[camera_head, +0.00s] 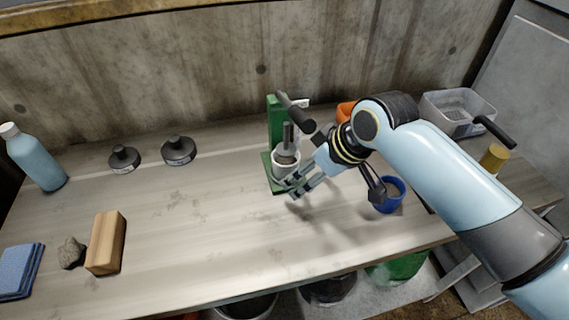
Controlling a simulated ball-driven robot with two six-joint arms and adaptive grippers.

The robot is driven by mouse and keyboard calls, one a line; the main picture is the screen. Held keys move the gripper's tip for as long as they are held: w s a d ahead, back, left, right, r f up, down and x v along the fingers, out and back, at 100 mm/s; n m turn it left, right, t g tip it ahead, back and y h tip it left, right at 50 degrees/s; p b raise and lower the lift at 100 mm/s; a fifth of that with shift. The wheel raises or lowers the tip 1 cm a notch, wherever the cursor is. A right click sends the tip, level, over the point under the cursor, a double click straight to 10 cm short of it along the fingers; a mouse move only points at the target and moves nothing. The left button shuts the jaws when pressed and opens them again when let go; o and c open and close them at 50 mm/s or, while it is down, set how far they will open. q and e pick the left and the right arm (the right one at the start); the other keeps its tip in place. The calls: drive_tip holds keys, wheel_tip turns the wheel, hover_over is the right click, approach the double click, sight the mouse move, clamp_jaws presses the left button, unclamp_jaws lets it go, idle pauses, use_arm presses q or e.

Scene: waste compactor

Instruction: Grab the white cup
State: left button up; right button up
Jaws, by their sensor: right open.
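The white cup (286,163) stands upright in the green press frame (276,125), under its grey plunger, near the middle of the table. My right gripper (287,189) reaches in from the right, with its open fingers at the near right side of the cup. The fingers overlap the cup's lower front in the picture; I cannot tell if they touch it. The cup's lower right part is partly hidden by the fingers. My left gripper does not show.
A blue cup (388,196) stands right of my gripper, and an orange thing (345,111) is behind my wrist. A clear bin (458,112) is at the back right. Two dark weights (178,150), a wooden block (106,243) and a bottle (36,160) are left. The table's front middle is clear.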

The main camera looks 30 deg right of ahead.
sight(288, 160)
drive_tip(key=shift+w, duration=0.35)
drive_tip(key=w, duration=0.1)
drive_tip(key=w+a, duration=0.1)
drive_tip(key=w, duration=0.2)
drive_tip(key=shift+w+a+f, duration=0.25)
drive_tip(key=shift+a+f, duration=0.05)
drive_tip(key=shift+a, duration=0.1)
drive_tip(key=shift+w+f, duration=0.1)
drive_tip(key=shift+f, duration=0.1)
drive_tip(key=shift+c, duration=0.6)
drive_tip(key=c, duration=1.3)
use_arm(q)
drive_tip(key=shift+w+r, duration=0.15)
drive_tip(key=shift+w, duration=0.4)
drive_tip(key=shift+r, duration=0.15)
use_arm(e)
drive_tip(key=shift+r, duration=0.1)
